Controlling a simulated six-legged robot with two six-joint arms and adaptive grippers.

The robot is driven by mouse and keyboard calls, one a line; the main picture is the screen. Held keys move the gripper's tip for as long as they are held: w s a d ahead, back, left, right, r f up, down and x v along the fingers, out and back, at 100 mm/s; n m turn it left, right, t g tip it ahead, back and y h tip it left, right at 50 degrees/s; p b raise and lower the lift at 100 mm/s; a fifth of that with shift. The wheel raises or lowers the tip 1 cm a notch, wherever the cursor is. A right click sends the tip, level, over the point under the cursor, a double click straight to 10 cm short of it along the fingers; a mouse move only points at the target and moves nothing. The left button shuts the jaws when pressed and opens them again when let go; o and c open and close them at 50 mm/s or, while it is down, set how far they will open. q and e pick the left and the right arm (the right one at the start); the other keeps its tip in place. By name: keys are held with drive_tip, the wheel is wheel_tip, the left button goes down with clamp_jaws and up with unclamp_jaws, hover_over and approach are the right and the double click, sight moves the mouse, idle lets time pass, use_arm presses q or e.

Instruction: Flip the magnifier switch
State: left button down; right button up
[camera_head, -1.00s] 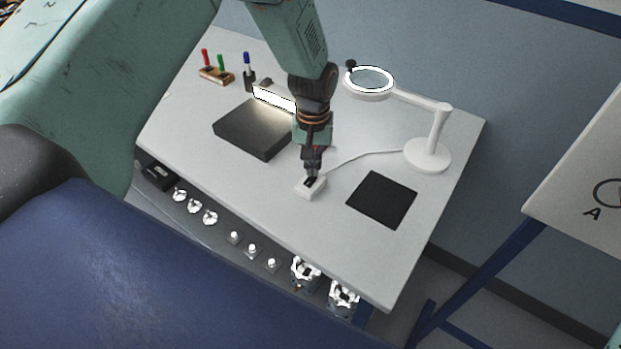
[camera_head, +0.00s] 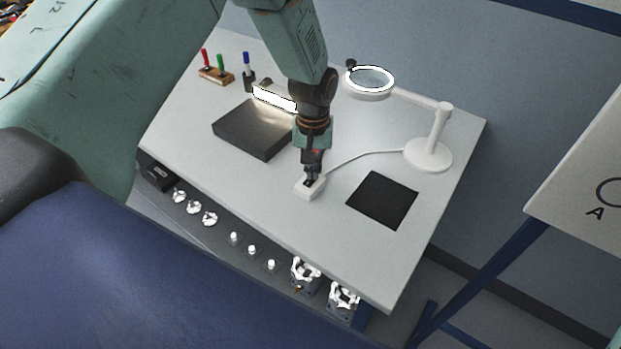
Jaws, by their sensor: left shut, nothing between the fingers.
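The white magnifier lamp (camera_head: 428,154) stands at the right back of the table, its ring head (camera_head: 369,94) glowing white around the lens. A white cable runs from its base to a small white switch box (camera_head: 307,193) with a dark rocker, near the middle of the table. My left gripper (camera_head: 311,180) points down at the switch box, shut and empty. Its fingertips are at the dark top of the box; I cannot tell whether they touch it. The fingertips partly hide the rocker. My right gripper is not in view.
A black mat (camera_head: 382,200) lies right of the switch box. A dark block (camera_head: 250,130) with a lit bar lamp (camera_head: 274,98) stands to the left. Pens in a holder (camera_head: 216,75) are at the back left. Metal parts (camera_head: 305,274) sit on a lower shelf along the front.

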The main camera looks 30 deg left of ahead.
use_arm(q)
drive_tip(key=shift+s+f, duration=0.1)
drive_tip(key=shift+f, duration=0.15)
drive_tip(key=shift+r, duration=0.15)
drive_tip(key=shift+r+p, duration=0.8)
drive_tip(key=shift+p, duration=0.05)
wheel_tip(320, 180, up, 2)
drive_tip(key=shift+r+p, duration=0.25)
drive_tip(key=shift+p, duration=0.75)
drive_tip(key=shift+r+p, duration=1.25)
drive_tip(key=shift+r, duration=0.15)
drive_tip(key=shift+f, duration=0.15)
